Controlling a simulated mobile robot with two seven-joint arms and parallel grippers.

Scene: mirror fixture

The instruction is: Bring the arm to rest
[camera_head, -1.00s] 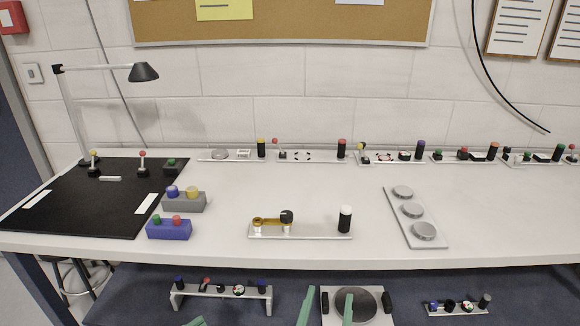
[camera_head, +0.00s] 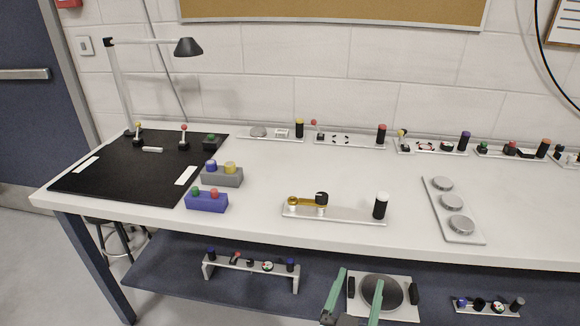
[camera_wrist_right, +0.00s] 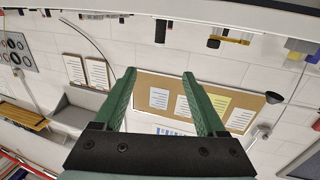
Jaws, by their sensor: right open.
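My right gripper (camera_head: 359,280) shows at the bottom of the head view, with two green fingers apart and nothing between them. The right wrist view also shows the open fingers (camera_wrist_right: 158,80), with the wall and pinboard beyond. My left gripper is out of view. Most of the right arm is hidden below the frame.
A white table (camera_head: 330,175) bears a black mat (camera_head: 120,170), a desk lamp (camera_head: 188,47), button boxes and several fixture plates. A dark lower shelf (camera_head: 180,265) holds a small stand (camera_head: 252,265) and a knob strip (camera_head: 487,305). The table's middle is mostly clear.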

